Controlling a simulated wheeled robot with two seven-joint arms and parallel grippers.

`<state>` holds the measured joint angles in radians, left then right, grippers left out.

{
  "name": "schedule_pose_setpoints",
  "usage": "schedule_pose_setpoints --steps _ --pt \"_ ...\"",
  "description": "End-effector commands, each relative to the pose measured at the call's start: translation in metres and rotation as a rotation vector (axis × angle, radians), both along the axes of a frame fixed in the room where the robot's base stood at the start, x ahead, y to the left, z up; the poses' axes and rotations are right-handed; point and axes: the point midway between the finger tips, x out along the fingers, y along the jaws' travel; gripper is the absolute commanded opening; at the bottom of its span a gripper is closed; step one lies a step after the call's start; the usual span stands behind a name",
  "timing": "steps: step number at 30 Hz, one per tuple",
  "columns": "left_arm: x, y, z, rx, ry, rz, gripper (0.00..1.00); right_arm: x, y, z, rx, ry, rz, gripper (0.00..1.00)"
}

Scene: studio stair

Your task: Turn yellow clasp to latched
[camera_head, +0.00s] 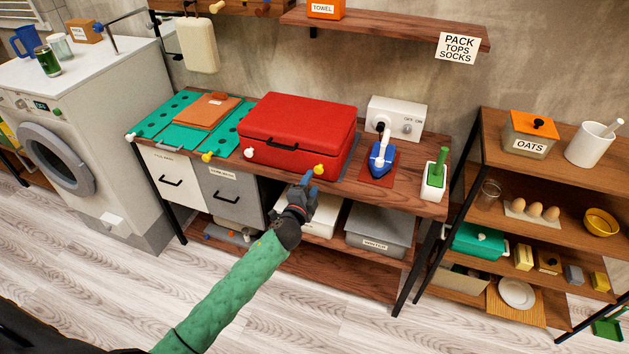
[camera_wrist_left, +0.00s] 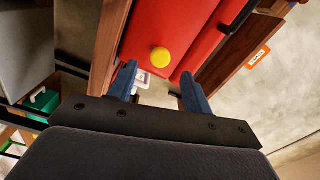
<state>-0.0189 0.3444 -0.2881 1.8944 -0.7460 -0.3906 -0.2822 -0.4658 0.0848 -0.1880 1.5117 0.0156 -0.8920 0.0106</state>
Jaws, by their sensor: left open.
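The yellow clasp (camera_head: 319,170) is a round knob on the front right of the closed red suitcase (camera_head: 298,125). It also shows in the left wrist view (camera_wrist_left: 160,57), in line with the gap between my fingertips. My left gripper (camera_head: 308,182) is open and empty, just in front of the clasp. In the left wrist view, its two blue fingers (camera_wrist_left: 159,70) stand apart on either side of the clasp, and no contact shows. A white knob (camera_head: 249,153) is at the suitcase's front left. My right gripper is not in view.
The suitcase lies on a wooden bench (camera_head: 410,199). A folded brown item (camera_head: 207,111) on a green mat (camera_head: 166,117) is to the left. A blue iron (camera_head: 381,158) and a white control box (camera_head: 397,118) are to the right. Floor in front is clear.

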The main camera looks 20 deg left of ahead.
Motion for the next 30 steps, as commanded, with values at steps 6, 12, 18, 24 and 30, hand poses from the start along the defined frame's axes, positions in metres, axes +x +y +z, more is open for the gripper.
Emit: schedule_pose_setpoints --steps 6,12,18,24,30 --pt "-0.02 0.001 -0.001 -0.001 0.0 0.0 0.5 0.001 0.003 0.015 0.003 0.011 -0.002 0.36" --pt "-0.024 0.001 0.0 -0.001 0.0 0.001 0.5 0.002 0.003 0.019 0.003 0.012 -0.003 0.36" --pt "-0.023 0.001 0.0 0.0 0.0 0.0 0.5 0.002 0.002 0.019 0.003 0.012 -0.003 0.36" --pt "-0.023 0.001 0.0 -0.004 0.0 0.0 0.5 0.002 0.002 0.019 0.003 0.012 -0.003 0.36" --pt "-0.023 0.012 -0.012 -0.115 0.06 0.063 0.5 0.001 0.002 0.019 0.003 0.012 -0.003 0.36"
